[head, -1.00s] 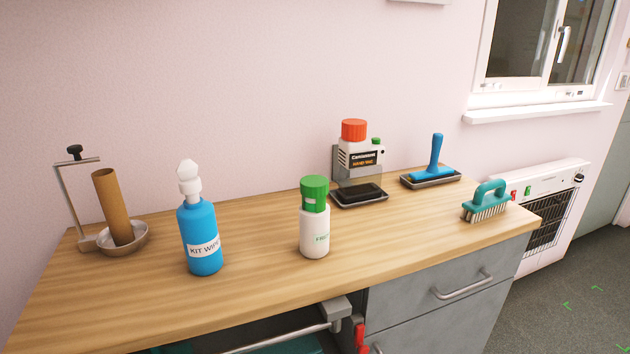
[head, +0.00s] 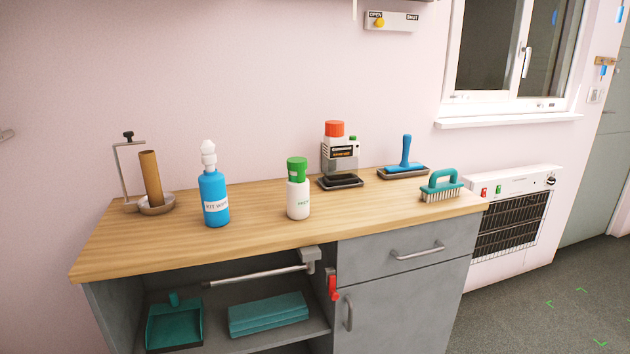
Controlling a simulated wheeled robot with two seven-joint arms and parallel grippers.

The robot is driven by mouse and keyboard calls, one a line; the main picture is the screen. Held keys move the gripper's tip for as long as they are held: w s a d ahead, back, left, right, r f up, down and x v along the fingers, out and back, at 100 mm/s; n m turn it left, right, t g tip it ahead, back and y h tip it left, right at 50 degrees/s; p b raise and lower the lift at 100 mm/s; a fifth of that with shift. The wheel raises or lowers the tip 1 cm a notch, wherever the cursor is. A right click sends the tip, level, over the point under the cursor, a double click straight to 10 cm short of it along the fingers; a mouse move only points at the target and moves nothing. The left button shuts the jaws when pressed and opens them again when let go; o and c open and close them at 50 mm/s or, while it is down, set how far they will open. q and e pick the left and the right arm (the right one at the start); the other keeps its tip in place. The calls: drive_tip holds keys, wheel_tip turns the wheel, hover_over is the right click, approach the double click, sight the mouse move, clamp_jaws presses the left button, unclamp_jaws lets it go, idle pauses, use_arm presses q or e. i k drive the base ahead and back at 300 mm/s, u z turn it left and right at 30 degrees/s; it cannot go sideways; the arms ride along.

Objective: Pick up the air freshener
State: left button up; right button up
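A white bottle with a green cap (head: 298,190) stands upright on the wooden worktop (head: 250,225), near its middle. Green lettering on its front is only partly readable; it looks like the air freshener. A blue spray bottle with a white top (head: 215,190) stands to its left, apart from it. Neither of my grippers shows in the head view.
Behind the white bottle stands a red-capped dispenser (head: 340,160). A blue-handled tool (head: 405,155) and teal brush (head: 440,188) lie right; a cardboard tube holder (head: 152,180) stands left. Below are a shelf with a teal dustpan (head: 175,325) and grey drawers (head: 405,252).

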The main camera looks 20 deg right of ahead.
sight(297, 194)
drive_tip(key=z, duration=3.95)
drive_tip(key=i, duration=0.1)
drive_tip(key=u, duration=2.85)
drive_tip(key=i, duration=0.9)
drive_tip(key=u, duration=0.1)
